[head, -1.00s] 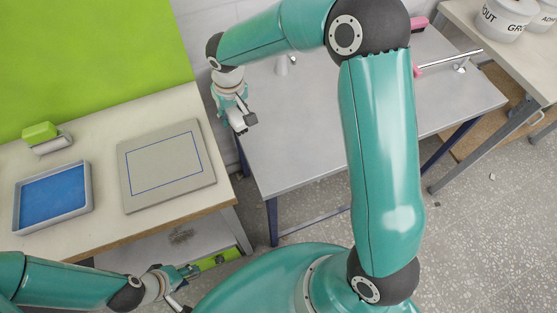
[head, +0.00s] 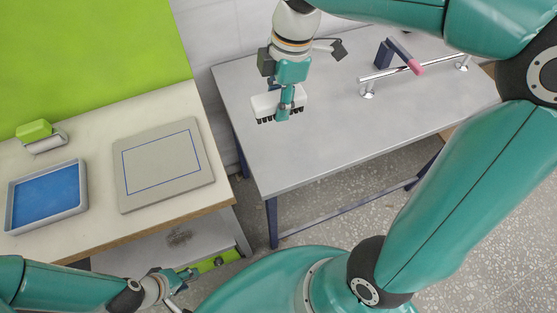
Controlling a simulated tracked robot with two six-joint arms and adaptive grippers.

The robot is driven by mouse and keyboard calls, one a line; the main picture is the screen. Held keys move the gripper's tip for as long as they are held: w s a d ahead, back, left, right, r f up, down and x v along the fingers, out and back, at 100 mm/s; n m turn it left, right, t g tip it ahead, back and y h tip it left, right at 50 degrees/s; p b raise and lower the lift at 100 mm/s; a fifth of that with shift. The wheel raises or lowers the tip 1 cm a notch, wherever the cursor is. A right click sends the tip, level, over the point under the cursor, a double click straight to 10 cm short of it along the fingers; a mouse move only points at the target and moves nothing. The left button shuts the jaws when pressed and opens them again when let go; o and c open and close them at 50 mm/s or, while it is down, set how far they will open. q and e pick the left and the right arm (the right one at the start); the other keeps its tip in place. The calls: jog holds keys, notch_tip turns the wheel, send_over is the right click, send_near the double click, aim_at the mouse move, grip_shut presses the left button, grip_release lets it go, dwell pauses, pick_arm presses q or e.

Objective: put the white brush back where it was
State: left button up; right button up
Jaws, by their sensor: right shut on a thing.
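The white brush (head: 263,104) with dark bristles is in my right gripper (head: 284,114), over the left part of the grey table (head: 330,140). My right gripper points down and its green fingers are shut on the brush, which shows on both sides of them. The bristles point down; I cannot tell whether they touch the table. My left gripper (head: 188,279) is low at the left, beside the cream bench, with no brush near it. Its fingers are too small and unclear to tell open from shut.
A chrome rail (head: 410,70) stands on the grey table, with a tool with a pink end (head: 415,67) by it. The cream bench (head: 100,115) holds a blue-floored tray (head: 84,200), a grey board with a blue outline (head: 208,181) and a green-topped block (head: 34,130). The grey table's front is clear.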

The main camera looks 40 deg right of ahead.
aim_at(277, 162)
jog(key=shift+s+f, duration=0.2)
jog(key=shift+f, duration=0.1)
notch_tip(277, 162, down, 19)
jog(key=shift+f+b, duration=0.1)
jog(key=shift+b, duration=0.4)
jog(key=shift+f, duration=0.1)
jog(key=o, duration=1.1)
jog(key=r, duration=0.4)
jog(key=d+r, duration=0.1)
jog(key=r, duration=0.7)
jog(key=shift+s+d+r+p, duration=0.15)
jog(key=shift+s+d+p, duration=0.05)
jog(key=shift+d+p, duration=0.2)
